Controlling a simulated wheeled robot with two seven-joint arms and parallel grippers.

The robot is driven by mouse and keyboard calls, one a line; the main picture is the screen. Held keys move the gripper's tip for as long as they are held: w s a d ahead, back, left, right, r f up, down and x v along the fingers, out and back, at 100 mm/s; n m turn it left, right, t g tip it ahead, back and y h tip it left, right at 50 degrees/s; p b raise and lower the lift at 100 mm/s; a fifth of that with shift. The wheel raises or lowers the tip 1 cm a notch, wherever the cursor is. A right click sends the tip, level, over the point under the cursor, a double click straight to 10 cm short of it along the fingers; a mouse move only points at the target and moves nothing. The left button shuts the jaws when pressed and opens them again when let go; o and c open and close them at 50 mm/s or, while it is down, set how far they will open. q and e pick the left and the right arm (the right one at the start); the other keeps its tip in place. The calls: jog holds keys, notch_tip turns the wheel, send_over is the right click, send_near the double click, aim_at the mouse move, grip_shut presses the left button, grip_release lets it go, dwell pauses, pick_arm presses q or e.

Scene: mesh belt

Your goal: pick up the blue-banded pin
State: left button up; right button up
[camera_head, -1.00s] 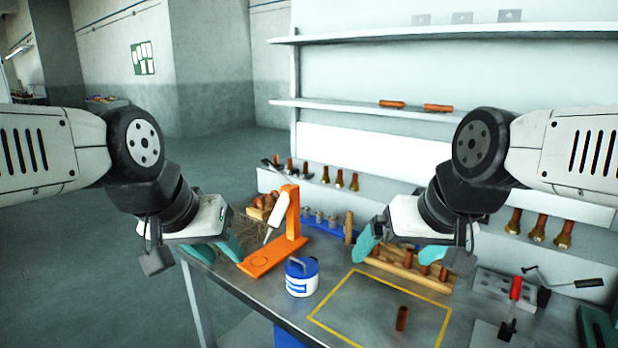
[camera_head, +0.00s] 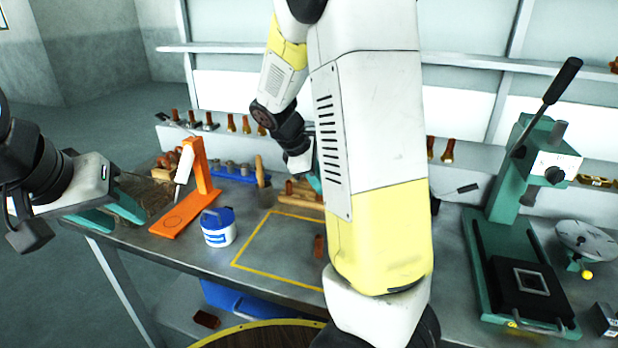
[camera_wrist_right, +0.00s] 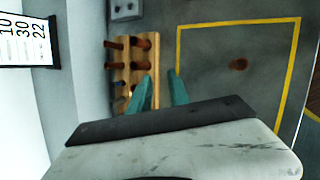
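Several brown pins (camera_wrist_right: 142,65) stand in a wooden rack (camera_wrist_right: 124,75) in the right wrist view. The rack also shows in the head view (camera_head: 300,201), partly covered by my right arm. My right gripper (camera_wrist_right: 162,88) is open and empty, its teal fingers beside the rack's near end. In the head view it is mostly hidden behind my arm. My left gripper (camera_head: 112,214) is open and empty at the table's left edge.
A lone brown pin (camera_wrist_right: 238,65) is inside the yellow outline (camera_wrist_right: 237,23) on the table. A blue-and-white tub (camera_head: 218,229) and an orange stand (camera_head: 205,172) are left of it. A green lever press (camera_head: 520,235) stands at right.

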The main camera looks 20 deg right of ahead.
jog(key=w+r+n+t+h, duration=0.1)
jog(key=w+n+t+h, duration=0.2)
jog(key=w+n+h, duration=0.7)
jog(key=f+y, duration=0.1)
jog(key=f, duration=0.1)
jog(key=w+f+y, duration=0.1)
jog(key=f, duration=0.1)
jog(key=w+f+m, duration=0.1)
jog(key=f, duration=0.2)
jog(key=shift+w+d+f+y, duration=0.1)
jog(key=shift+w+d+y, duration=0.1)
jog(key=shift+y, duration=0.2)
jog(key=x, duration=0.7)
jog(key=shift+d+f, duration=0.15)
jog(key=shift+d, duration=0.1)
grip_shut()
